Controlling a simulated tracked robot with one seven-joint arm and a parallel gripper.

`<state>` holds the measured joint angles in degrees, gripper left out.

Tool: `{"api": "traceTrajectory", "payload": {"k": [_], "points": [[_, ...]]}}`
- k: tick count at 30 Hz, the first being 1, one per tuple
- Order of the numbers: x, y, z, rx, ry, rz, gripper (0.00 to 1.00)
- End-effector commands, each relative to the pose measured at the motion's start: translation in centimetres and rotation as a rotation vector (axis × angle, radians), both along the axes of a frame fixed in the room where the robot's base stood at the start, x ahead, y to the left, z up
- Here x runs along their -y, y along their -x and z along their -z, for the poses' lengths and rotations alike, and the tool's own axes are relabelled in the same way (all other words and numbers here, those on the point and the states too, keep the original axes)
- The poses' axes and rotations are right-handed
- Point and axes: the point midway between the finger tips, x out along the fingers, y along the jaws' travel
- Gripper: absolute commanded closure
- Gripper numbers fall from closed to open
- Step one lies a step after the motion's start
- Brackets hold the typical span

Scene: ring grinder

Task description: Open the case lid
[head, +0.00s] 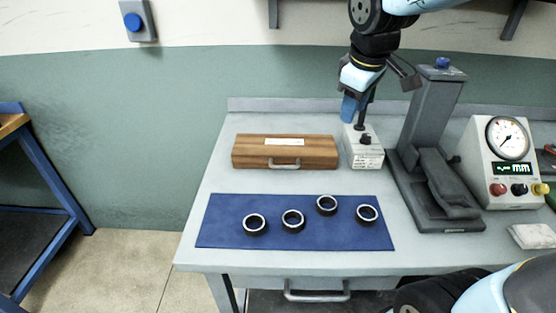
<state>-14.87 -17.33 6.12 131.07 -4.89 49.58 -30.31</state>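The case (308,161) is a low wooden box with reddish-brown grain, lying at the back left of the grey table. Its lid (315,145) is shut, with a white label on top and a metal handle (285,163) on the front face. My gripper (356,112) hangs from above, to the right of the case and apart from it, over a small white box. Its fingers are partly hidden and small, so I cannot tell whether they are open or shut.
Several dark rings with bright rims lie on a blue mat (218,222) in front of the case. The small white box (366,152) stands right of the case. Further right are a grey stand (430,130) and a dial gauge unit (500,165). A blue-framed bench (45,170) stands left.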

Motion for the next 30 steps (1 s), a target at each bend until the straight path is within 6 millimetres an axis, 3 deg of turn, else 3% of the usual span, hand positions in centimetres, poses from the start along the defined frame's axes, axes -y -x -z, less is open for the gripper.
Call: {"api": "traceTrajectory", "payload": {"k": [6, 13, 18, 23, 30], "points": [[-7.5, -2.8, 3.2, -0.065, 0.095, -0.347, 0.62], [-13.3, -3.7, 6.0, -0.104, 0.152, -0.605, 0.62], [-15.0, -3.9, 7.0, -0.114, 0.167, -0.679, 0.62], [-15.1, -4.1, 8.1, -0.116, 0.169, -0.689, 0.62], [-15.1, -4.7, 12.0, -0.119, 0.169, -0.685, 0.62]]}}
